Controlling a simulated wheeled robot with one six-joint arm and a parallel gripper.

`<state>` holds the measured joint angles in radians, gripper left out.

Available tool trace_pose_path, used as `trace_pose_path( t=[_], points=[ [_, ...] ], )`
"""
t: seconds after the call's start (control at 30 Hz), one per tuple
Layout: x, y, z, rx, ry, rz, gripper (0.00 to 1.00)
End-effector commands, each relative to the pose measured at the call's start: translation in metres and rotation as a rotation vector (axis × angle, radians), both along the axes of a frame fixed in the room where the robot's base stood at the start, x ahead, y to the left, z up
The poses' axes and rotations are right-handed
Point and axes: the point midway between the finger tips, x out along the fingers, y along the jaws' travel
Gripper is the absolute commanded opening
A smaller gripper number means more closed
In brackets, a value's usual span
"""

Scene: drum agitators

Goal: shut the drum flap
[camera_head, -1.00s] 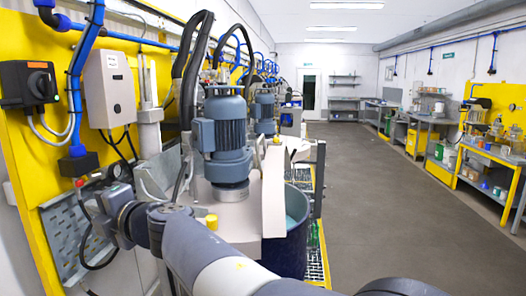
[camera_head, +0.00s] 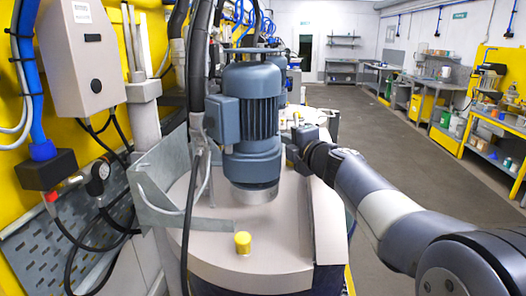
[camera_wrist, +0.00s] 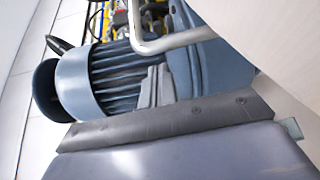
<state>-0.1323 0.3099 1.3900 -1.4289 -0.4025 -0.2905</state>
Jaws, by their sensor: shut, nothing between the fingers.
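The drum lid (camera_head: 205,235) is a pale round cover with a blue-grey motor (camera_head: 252,125) upright on it. The flap (camera_head: 328,225) is a pale panel along the lid's right side. It shows nearly edge-on, so I cannot tell whether it lies fully down. My gripper (camera_head: 294,152) is shut and empty, above the flap's far end and just right of the motor. Its fingertips are small and partly unclear, and contact with the flap is not clear. In the wrist view the motor (camera_wrist: 115,80) lies sideways above a grey panel (camera_wrist: 180,155) with a dark bolted strip.
A yellow cap (camera_head: 243,242) stands on the lid's front. A metal bracket (camera_head: 165,185) and dark hoses are left of the motor. A grey control box (camera_head: 82,55) hangs on the yellow wall. The aisle floor (camera_head: 380,150) at right is clear, with benches beyond.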

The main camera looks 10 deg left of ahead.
Motion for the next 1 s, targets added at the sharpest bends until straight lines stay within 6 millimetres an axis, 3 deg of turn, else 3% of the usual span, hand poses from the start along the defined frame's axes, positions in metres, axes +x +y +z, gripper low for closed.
trace_pose_path(
  t=[0.2, 0.73, 1.0],
  points=[
    [0.003, -0.014, 0.002, -0.001, 0.001, 0.001, 0.00],
    [0.003, -0.021, 0.002, 0.021, 0.001, 0.000, 0.00],
    [0.003, -0.053, 0.004, 0.153, 0.001, -0.003, 0.00]
  ],
)
